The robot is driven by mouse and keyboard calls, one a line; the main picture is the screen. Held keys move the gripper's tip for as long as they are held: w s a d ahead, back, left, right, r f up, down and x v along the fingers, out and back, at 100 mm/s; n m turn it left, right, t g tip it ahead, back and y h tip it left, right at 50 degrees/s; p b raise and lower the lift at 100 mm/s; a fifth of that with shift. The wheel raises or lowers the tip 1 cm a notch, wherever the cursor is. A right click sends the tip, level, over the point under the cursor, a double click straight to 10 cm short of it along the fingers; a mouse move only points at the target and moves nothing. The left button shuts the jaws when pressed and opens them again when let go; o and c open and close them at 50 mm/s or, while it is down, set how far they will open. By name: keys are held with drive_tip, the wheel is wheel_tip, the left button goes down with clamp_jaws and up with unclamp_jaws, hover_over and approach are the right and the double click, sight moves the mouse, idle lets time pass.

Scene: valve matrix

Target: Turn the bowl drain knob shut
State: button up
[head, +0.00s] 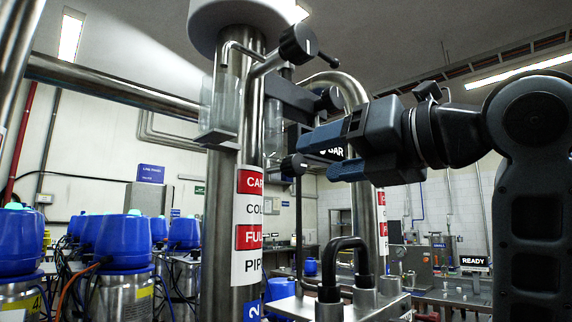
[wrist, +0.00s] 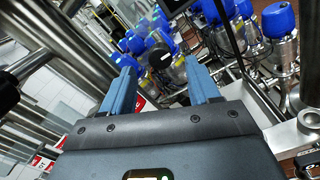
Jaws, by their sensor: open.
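Several black knobs sit on the steel pipework in the head view. No readable label shows which one is the bowl drain knob. My gripper (head: 314,160) reaches in from the right, its blue fingers pointing left beside the third knob. Whether a finger touches the knob cannot be told.
A thick steel column with a red and white sign (head: 250,222) stands left of my gripper. A black bent handle (head: 345,250) rises below it. Blue-topped canisters (head: 125,240) fill the lower left. A READY panel (head: 474,263) is at the right.

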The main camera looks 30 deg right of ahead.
sight(300, 164)
drive_tip(key=p+x, duration=0.1)
drive_tip(key=x, duration=0.5)
drive_tip(key=shift+w+a, duration=0.1)
drive_tip(key=shift+w, duration=0.15)
drive_tip(key=shift+c, duration=0.3)
drive_tip(key=c, duration=1)
